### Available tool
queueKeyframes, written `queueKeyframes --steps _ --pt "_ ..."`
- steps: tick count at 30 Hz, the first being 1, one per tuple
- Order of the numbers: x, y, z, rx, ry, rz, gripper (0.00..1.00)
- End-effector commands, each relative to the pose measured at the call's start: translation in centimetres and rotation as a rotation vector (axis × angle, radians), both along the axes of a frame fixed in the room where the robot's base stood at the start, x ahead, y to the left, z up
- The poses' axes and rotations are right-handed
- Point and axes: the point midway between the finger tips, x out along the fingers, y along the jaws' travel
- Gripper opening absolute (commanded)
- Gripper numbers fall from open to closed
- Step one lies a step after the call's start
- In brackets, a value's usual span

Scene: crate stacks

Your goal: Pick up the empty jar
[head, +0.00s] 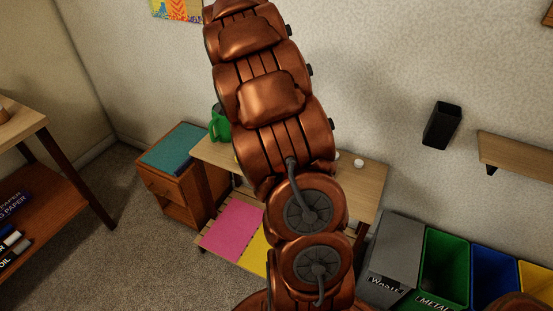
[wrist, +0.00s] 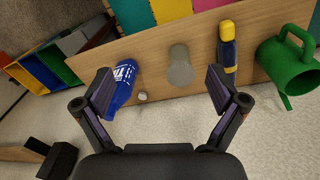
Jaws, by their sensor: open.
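A grey, see-through jar (wrist: 181,68), which looks like the empty jar, stands on the wooden table (wrist: 150,48) in the wrist view. My gripper (wrist: 160,84) is open and empty. The jar appears between the two fingers, a little right of the middle and beyond the fingertips, with no visible contact. In the head view my arm hides the jar and the gripper.
A blue item with white lettering (wrist: 122,82) and a small white round piece (wrist: 142,96) are left of the jar. A yellow and dark blue bottle (wrist: 227,48) and a green watering can (wrist: 287,62) are right. Bins (head: 445,262) stand beside the table.

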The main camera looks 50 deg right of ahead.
Motion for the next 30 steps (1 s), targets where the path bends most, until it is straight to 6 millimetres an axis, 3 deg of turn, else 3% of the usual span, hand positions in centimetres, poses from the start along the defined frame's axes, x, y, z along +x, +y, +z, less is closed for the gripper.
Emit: queueKeyframes --steps 1,6,15,21,30 --pt "0.5 -1.7 -1.7 -0.001 -0.001 -0.052 0.96" --pt "2.0 -6.8 -5.5 -0.002 -0.027 -0.226 0.96" --pt "3.2 -12.9 -11.1 0.014 -0.067 -0.455 0.96" --pt "3.4 -14.2 -12.4 0.022 -0.078 -0.507 0.96" --pt "3.4 -14.2 -14.8 0.021 -0.079 -0.511 0.96"
